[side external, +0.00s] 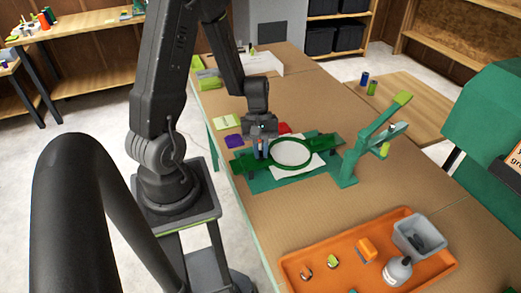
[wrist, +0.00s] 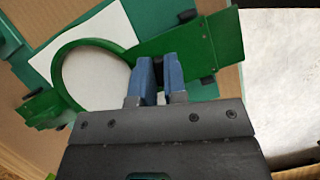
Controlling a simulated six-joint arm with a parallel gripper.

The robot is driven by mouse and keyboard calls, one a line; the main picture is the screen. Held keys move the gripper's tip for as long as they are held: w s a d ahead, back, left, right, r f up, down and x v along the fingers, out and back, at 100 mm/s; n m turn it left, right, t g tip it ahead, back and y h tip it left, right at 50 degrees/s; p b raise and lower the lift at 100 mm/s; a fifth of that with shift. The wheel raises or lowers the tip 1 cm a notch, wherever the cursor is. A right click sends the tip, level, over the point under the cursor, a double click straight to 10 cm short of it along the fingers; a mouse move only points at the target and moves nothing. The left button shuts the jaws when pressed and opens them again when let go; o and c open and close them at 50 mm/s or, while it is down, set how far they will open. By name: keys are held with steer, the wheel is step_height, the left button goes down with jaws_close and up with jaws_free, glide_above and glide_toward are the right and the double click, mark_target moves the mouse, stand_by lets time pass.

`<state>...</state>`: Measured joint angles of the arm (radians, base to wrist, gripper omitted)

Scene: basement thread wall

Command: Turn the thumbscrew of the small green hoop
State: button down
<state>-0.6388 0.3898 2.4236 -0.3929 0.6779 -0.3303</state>
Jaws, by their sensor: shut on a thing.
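The small green hoop (side external: 311,155) lies over white cloth on the green stand, held between green side arms. In the wrist view its ring (wrist: 95,41) curves at the left, with a flat green arm (wrist: 195,48) at the upper right. My gripper (side external: 262,153) points down at the hoop's left side in the side view. In the wrist view its blue fingers (wrist: 160,70) are close together at the hoop's edge, where ring and arm meet. They are shut on the thumbscrew, which is mostly hidden between them; only a dark bit shows in the narrow gap.
An orange tray (side external: 293,266) with a bottle (side external: 397,271) and a grey bin (side external: 420,238) is at the front. A green upright post (side external: 349,165) stands right of the hoop. Purple (side external: 234,140) and red (side external: 285,128) pieces lie near my gripper. The brown table is clear between hoop and tray.

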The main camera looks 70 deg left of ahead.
steer(key=n+t, duration=0.2)
steer(key=n, duration=0.3)
stand_by(0.5)
steer(key=c, duration=1.2)
jaws_free()
steer(key=shift+o, duration=0.2)
steer(key=shift+r, duration=0.1)
steer(key=v, duration=1.3)
steer(key=shift+s+a+r, duration=0.15)
steer(key=shift+a+r, duration=0.1)
steer(key=shift+o, duration=0.2)
